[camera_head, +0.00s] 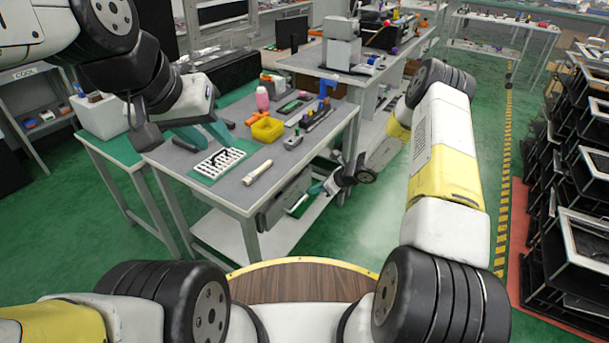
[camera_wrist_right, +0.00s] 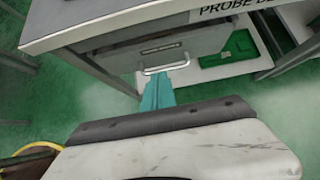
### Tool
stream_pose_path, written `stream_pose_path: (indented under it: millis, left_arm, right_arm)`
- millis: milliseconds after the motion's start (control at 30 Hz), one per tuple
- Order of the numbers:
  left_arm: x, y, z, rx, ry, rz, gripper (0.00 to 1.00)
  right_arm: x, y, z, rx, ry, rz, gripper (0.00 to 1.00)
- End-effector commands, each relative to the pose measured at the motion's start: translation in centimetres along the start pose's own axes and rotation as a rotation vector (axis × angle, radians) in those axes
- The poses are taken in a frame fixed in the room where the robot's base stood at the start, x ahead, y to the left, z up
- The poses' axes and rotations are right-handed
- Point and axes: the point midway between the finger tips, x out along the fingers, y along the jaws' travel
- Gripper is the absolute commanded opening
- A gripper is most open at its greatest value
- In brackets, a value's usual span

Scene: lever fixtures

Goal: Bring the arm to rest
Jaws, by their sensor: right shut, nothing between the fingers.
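My left gripper (camera_head: 205,140) is over the left part of the workbench, its teal fingers apart and pointing down near a white slotted rack (camera_head: 217,163). My right arm reaches down on the right to the bench's near side. My right gripper (camera_head: 314,189) is beside the grey drawer unit (camera_head: 285,205) under the tabletop. In the right wrist view its teal fingers (camera_wrist_right: 158,92) are shut together and empty, in front of the drawer's silver handle (camera_wrist_right: 166,68). Whether the fingertips touch the handle cannot be told. The drawer looks shut.
The workbench (camera_head: 245,200) holds a yellow bin (camera_head: 267,129), a pink bottle (camera_head: 262,98), a white cylinder (camera_head: 258,173) and several small tools. A lower shelf (camera_wrist_right: 220,70) lies beneath it. Black racks (camera_head: 575,190) stand at the right. Green floor is clear between them.

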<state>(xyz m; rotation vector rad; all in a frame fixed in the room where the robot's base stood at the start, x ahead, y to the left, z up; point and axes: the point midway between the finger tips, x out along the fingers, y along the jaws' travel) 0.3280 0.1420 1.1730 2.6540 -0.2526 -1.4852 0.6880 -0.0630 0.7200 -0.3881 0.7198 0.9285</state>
Motion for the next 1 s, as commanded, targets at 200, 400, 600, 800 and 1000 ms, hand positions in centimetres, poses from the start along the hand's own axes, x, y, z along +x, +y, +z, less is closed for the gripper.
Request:
stream_pose_path:
  millis: [200,400,600,800,1000]
  left_arm:
    - [0.0,0.0,0.0,0.0,0.0,0.0,0.32]
    - [0.0,0.0,0.0,0.0,0.0,0.0,0.32]
    - [0.0,0.0,0.0,0.0,-0.001,0.0,0.32]
    - [0.0,0.0,0.0,0.0,0.0,0.0,0.32]
    - [0.0,0.0,0.0,0.0,0.0,0.0,0.32]
  right_arm:
    - [-2.3,0.0,-0.1,0.001,0.001,0.0,0.0]
    - [-3.2,-0.1,0.6,-0.028,-0.001,0.0,0.0]
    - [-8.9,0.2,7.0,-0.303,-0.016,0.011,0.0]
    - [-17.7,3.4,14.4,-0.723,-0.009,0.038,0.0]
    - [-26.3,8.3,18.9,-1.12,0.032,0.066,0.0]
